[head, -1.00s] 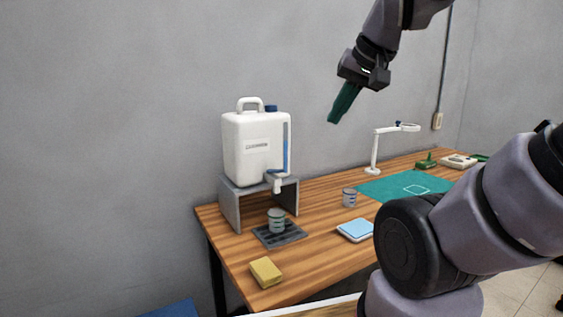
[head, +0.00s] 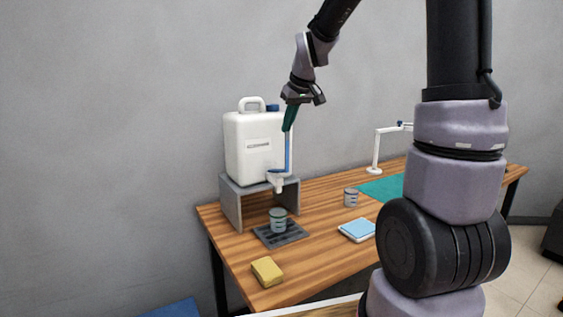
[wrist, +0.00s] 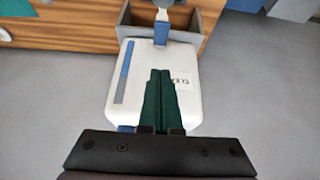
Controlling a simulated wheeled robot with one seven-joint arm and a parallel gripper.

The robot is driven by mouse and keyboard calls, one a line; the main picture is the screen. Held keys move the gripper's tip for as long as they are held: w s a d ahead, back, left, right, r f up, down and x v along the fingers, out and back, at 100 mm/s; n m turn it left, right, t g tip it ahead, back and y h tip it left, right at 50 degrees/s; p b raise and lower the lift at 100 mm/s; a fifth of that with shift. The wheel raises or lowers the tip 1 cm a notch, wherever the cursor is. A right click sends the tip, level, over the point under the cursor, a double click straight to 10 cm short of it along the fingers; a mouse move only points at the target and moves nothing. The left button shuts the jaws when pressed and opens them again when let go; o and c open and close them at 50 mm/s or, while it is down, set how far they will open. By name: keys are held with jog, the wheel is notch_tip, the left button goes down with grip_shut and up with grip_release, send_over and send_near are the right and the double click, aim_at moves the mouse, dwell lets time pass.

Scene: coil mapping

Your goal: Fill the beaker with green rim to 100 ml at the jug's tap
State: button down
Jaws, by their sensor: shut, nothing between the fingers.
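The white jug (head: 250,160) stands on a grey stand (head: 232,205) at the left end of the table. Its tap (head: 278,184) sticks out low at the front, and a blue level strip runs up its side. A small beaker (head: 278,219) with a greenish rim stands upright below the tap on a dark drip grate (head: 268,238). My gripper (head: 287,129) has green fingers, shut and empty, pointing down in front of the jug's upper right part. In the wrist view the shut fingers (wrist: 160,78) overlap the jug (wrist: 183,65), with the tap (wrist: 162,14) beyond them.
A second beaker (head: 350,197) stands right of the stand. A blue-topped pad (head: 357,230) and a yellow sponge (head: 267,270) lie near the front edge. A white lamp (head: 377,150) and a green mat (head: 382,188) are further right. Bare wood lies between them.

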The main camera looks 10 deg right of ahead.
send_over(283, 171)
jog(key=w, duration=0.2)
jog(key=f, duration=0.8)
jog(key=shift+s+a+f, duration=0.25)
jog(key=shift+a+f, duration=0.05)
jog(key=shift+a, duration=0.05)
jog(key=f, duration=0.3)
jog(key=shift+s+d+f, duration=0.1)
jog(key=shift+s+d, duration=0.05)
jog(key=shift+s, duration=0.15)
jog(key=shift+s+f, duration=0.1)
jog(key=shift+f, duration=0.3)
jog(key=shift+s+d+f, duration=0.15)
jog(key=shift+s+f, duration=0.2)
jog(key=shift+f, duration=0.25)
jog(key=shift+s+d+f, duration=0.1)
jog(key=shift+s+f, duration=0.25)
jog(key=shift+f, duration=0.2)
dwell(4.3)
